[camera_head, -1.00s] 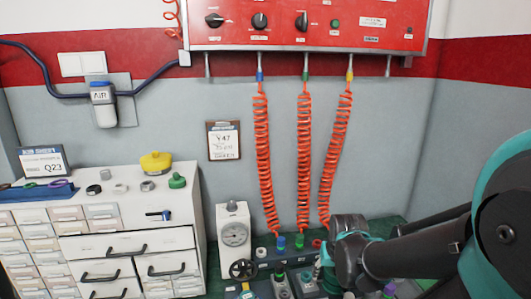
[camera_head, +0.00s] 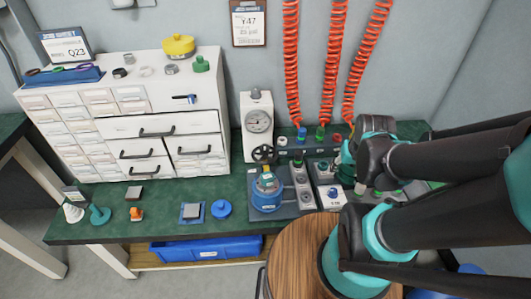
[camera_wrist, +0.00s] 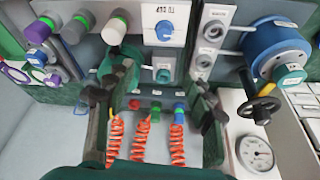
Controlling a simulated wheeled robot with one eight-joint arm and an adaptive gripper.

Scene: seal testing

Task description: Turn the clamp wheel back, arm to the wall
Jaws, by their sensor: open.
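The clamp wheel is a black spoked handwheel (camera_head: 264,153) in front of a white gauge block (camera_head: 257,101) on the bench. In the wrist view the wheel (camera_wrist: 258,107) lies at the right, between a blue cylinder (camera_wrist: 283,50) and the round dial (camera_wrist: 254,153). The blue cylinder (camera_head: 266,196) stands just in front of the wheel in the head view.
Orange coiled hoses (camera_head: 333,60) hang beside my gripper, down to coloured fittings at the bench back. Grey blocks with knobs (camera_head: 332,194) stand under my arm. A white drawer cabinet (camera_head: 110,128) is at the left. A round wooden top (camera_head: 292,258) is in front.

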